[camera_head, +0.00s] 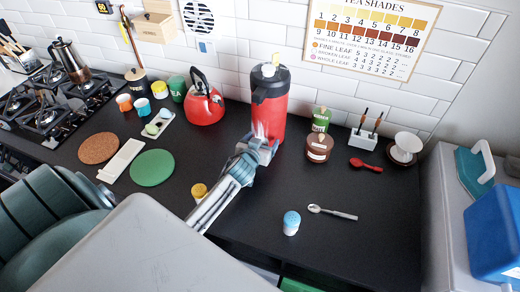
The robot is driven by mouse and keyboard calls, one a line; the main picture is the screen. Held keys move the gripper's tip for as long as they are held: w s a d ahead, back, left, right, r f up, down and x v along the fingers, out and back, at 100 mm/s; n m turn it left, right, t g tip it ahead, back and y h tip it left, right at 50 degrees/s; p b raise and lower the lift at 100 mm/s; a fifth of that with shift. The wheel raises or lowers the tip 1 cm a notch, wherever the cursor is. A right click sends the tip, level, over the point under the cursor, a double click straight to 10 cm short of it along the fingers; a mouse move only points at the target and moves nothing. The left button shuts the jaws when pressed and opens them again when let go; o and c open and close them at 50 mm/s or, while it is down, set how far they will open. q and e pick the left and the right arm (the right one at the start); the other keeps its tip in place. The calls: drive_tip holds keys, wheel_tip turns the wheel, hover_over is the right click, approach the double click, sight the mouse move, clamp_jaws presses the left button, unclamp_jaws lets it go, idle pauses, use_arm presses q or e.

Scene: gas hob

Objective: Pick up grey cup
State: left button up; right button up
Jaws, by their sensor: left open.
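The only greyish cup I can make out is a pale grey-white cup (408,141) on a dark brown saucer (401,158), at the right end of the black counter by the wall. My left gripper (265,143) is open in the middle of the counter, in front of the red flask (269,112) with its dark lid. It is well to the left of the pale cup and apart from it. I cannot tell whether the fingers touch the flask. My right gripper is not in view.
A red kettle (204,105) is left. The counter's right front is clear.

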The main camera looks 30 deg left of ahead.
use_arm(q)
drive_tip(key=c, duration=1.3)
drive_tip(key=shift+r, duration=0.15)
